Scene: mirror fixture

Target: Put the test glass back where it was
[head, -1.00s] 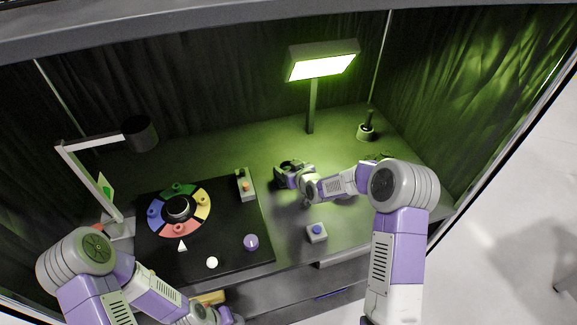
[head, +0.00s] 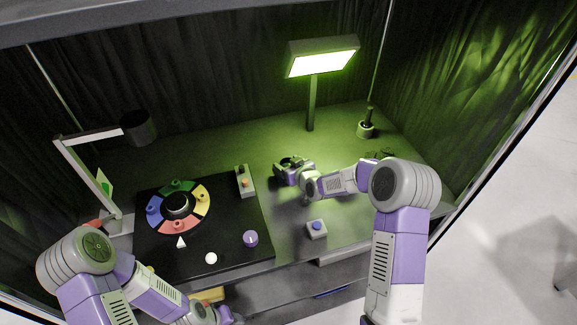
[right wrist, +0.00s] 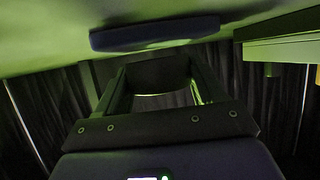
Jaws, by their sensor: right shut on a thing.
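My right gripper (head: 287,170) is low over the tabletop, right of the black board and in front of the lit lamp. In the right wrist view its two fingers (right wrist: 160,88) are shut on a dark piece (right wrist: 158,74) with a paler, glassy-looking area below it. I take this as the test glass, but its shape is mostly hidden and dark. In the head view the fingers hide it. My left gripper (head: 215,314) is at the bottom edge, partly cut off, and its fingers are not clear.
A lamp with a bright green-white panel (head: 322,64) stands behind. A dark-handled item in a round holder (head: 365,130) stands back right. The black board (head: 225,235) carries a coloured ring (head: 200,196). A blue-button box (head: 317,229) lies in front. A bent-arm stand (head: 88,175) is at left.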

